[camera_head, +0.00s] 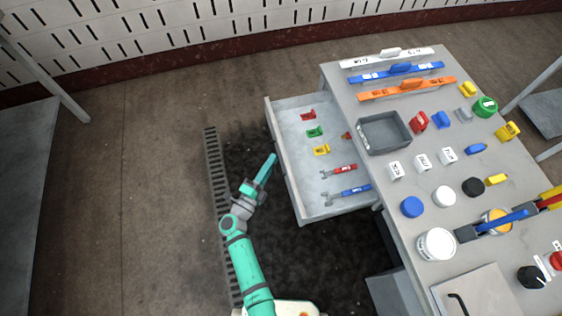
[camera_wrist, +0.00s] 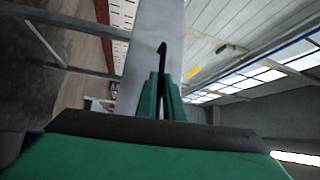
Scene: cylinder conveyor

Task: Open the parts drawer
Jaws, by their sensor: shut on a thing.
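The parts drawer (camera_head: 295,193) is pulled out from the left side of the grey workbench (camera_head: 398,215). Inside it lie small red, green and yellow parts and two wrenches, one red (camera_head: 340,171) and one blue (camera_head: 348,192). My gripper (camera_head: 272,160) is at the outer side of the drawer front. In the wrist view, my gripper's green fingers (camera_wrist: 160,95) are closed on a dark handle (camera_wrist: 162,57) in front of the pale drawer front (camera_wrist: 150,28). In the head view, the handle is hidden by the fingers.
The bench top carries a grey tray (camera_head: 362,138), coloured bars, caps, blocks and a white cup (camera_head: 436,244). A slotted grate (camera_head: 216,190) lies in the floor left of my arm. The floor farther left is clear up to another table (camera_head: 22,180).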

